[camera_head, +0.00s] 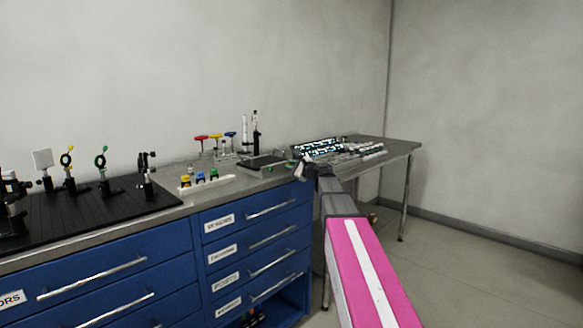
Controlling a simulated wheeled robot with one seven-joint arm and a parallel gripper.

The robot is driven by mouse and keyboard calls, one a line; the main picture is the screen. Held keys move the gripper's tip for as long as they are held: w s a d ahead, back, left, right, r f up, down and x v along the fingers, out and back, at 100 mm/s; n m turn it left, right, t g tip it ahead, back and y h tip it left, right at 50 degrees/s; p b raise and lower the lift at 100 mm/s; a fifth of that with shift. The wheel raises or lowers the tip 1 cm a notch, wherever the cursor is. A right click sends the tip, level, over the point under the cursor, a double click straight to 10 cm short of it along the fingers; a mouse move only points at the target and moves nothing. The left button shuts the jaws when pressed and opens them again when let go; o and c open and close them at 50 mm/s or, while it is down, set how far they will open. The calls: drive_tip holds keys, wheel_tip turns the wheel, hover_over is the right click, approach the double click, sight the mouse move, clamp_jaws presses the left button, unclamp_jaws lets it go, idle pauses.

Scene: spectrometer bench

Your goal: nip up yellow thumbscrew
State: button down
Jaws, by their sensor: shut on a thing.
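A separate yellow-topped piece (185,181) sits in a white holder on the bench. I cannot make out which yellow part is the thumbscrew; any screw is too small to tell. My gripper (303,168) is over the bench's front edge, well to the right of both yellow things. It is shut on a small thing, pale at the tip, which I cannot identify.
Blue drawers (250,250) are below. A grey table (400,147) with small parts is at the right.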

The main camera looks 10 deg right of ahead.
drive_tip(key=shift+m, duration=0.3)
drive_tip(key=shift+f, duration=0.1)
drive_tip(key=c, duration=1.1)
unclamp_jaws()
drive_tip(key=shift+s, duration=0.15)
drive_tip(key=v, duration=1)
drive_tip(key=shift+s+d, duration=0.2)
drive_tip(key=shift+d, duration=0.05)
